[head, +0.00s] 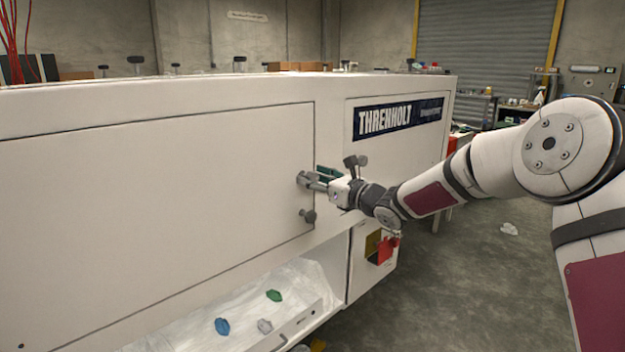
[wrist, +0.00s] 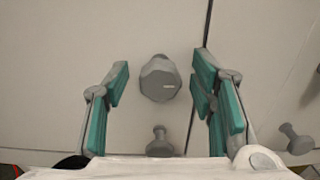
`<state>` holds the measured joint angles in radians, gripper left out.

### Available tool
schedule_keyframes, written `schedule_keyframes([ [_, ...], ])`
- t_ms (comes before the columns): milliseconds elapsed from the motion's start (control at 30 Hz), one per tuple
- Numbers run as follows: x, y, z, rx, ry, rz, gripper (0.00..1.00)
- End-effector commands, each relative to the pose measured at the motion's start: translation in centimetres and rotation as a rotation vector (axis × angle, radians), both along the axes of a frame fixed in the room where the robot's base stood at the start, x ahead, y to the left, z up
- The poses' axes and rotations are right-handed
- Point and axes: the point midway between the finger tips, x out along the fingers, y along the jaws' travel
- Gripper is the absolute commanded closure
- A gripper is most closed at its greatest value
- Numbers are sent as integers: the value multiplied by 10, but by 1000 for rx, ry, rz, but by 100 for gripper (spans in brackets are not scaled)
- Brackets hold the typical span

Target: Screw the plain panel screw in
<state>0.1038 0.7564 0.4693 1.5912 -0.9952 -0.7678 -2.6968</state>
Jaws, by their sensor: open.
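Several grey panel screws with knob-like heads stand out from the white cabinet. In the wrist view one screw with a small pale mark (wrist: 160,78) sits between the fingers of my gripper (wrist: 160,95), with gaps on both sides. A second screw without a visible mark (wrist: 159,142) is below it; it also shows in the head view (head: 308,215). A third screw (wrist: 297,140) is at the right, beyond the panel seam. My gripper (head: 312,180) is open at the right edge of the large panel (head: 160,200). I cannot tell how deep each screw sits.
An open tray (head: 300,300) below the panel holds blue, green and grey pieces. A small box with red and yellow parts (head: 377,247) hangs on the cabinet at the lower right. Several knobs stand along the cabinet top. The floor at right is mostly clear.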

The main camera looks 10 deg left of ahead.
Motion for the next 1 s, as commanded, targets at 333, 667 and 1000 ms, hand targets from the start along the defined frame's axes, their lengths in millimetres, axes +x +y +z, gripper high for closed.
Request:
schedule_keyframes([
  [333,6,7,0,-1,1,-1,49],
  [667,6,7,0,0,0,-1,98],
  [1000,6,8,-1,25,31,0,98],
])
